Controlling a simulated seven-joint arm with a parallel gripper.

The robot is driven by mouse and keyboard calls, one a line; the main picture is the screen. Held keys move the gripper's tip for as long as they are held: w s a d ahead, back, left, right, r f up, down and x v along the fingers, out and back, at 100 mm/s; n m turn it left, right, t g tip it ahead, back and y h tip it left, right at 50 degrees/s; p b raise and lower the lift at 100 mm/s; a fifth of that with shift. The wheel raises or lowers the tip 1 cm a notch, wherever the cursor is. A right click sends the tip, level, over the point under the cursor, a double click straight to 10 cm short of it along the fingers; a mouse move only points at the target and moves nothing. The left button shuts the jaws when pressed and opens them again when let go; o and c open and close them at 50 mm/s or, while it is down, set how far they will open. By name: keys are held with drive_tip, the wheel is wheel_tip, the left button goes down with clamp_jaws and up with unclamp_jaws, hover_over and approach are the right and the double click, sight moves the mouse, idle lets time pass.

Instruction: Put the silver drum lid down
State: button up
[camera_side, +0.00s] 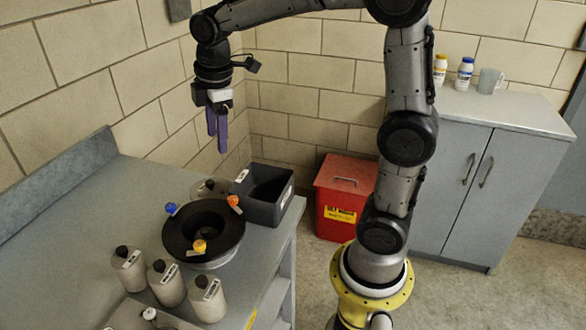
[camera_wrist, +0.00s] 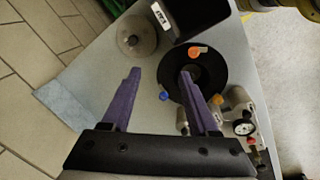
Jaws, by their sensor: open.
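In the side view the lid (camera_side: 206,188) is partly hidden behind the funnel. The wide black funnel (camera_side: 182,232) sits on a pale drum and has blue, orange and yellow fittings around its rim; it also shows in the wrist view (camera_wrist: 172,88). My gripper (camera_side: 217,137) has purple fingers pointing down, high above the bench. In the wrist view its fingers (camera_wrist: 160,72) are apart with nothing between them.
A dark open bin (camera_side: 262,210) stands at the bench's back right edge. Several grey bottles (camera_side: 166,285) with black caps stand in front of the funnel. A gauge (camera_wrist: 243,127) shows in the wrist view. The bench's left side (camera_side: 90,215) is clear. A red waste box (camera_side: 342,180) stands on the floor.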

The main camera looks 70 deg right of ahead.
drive_tip(key=s+a+m+t, duration=0.1)
drive_tip(key=s+a+m, duration=0.1)
drive_tip(key=s+m, duration=0.3)
drive_tip(key=s+a+f+m+t+y, duration=0.1)
drive_tip(key=s+m, duration=0.4)
drive_tip(key=s, duration=0.9)
drive_tip(key=shift+s+a+f+t, duration=0.2)
drive_tip(key=shift+a+t, duration=0.6)
drive_tip(key=shift+a, duration=0.45)
